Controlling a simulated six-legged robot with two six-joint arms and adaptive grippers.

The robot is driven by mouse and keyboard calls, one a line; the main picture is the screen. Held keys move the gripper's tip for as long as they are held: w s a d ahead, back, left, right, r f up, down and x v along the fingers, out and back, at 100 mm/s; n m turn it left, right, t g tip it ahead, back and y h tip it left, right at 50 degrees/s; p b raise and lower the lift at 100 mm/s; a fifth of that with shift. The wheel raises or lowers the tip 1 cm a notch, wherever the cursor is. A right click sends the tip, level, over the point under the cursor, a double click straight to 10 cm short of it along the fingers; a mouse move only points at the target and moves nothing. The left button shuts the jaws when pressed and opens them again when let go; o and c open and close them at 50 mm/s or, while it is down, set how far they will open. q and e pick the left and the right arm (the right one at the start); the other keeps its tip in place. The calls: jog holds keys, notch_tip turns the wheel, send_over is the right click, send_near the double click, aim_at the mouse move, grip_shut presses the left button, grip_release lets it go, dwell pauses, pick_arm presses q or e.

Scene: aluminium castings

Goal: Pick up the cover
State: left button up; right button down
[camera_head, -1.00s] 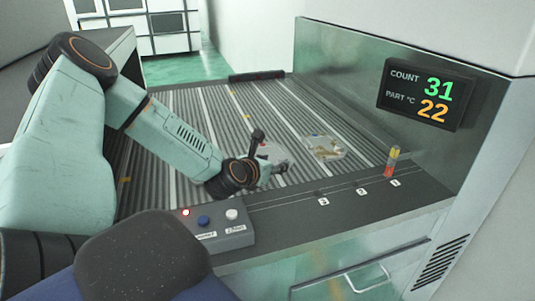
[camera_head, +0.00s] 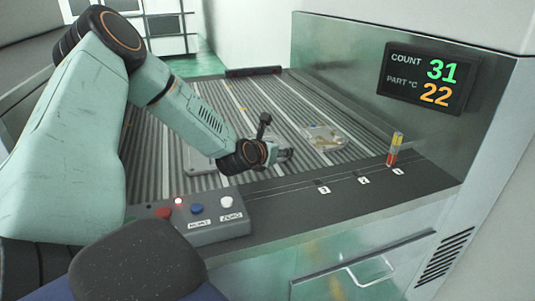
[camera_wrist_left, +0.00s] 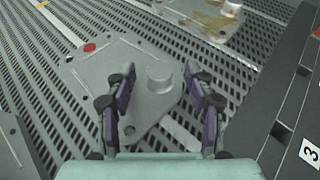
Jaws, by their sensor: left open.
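A flat grey cast plate with a raised round boss, which I take for the cover (camera_wrist_left: 112,66), lies on the ribbed conveyor in the left wrist view. A small red mark sits near its upper left edge. My left gripper (camera_wrist_left: 162,100) is open above it, with one finger on either side of the plate's near part, the boss just ahead of the gap. I cannot tell whether the fingers touch it. In the head view my left gripper (camera_head: 277,140) hides most of this plate. My right gripper is not in view.
Another casting with brownish patches (camera_head: 322,138) lies farther right on the conveyor (camera_head: 205,95). A pale plate (camera_head: 196,160) shows left of my gripper. A button box (camera_head: 205,215) and a red-yellow cylinder (camera_head: 395,150) stand on the front ledge. A metal wall bounds the right.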

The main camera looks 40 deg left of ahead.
pick_arm(q)
jog(key=shift+w+f, duration=0.15)
jog(key=shift+w, duration=0.3)
jog(key=shift+a, duration=0.1)
grip_shut()
dwell(0.4)
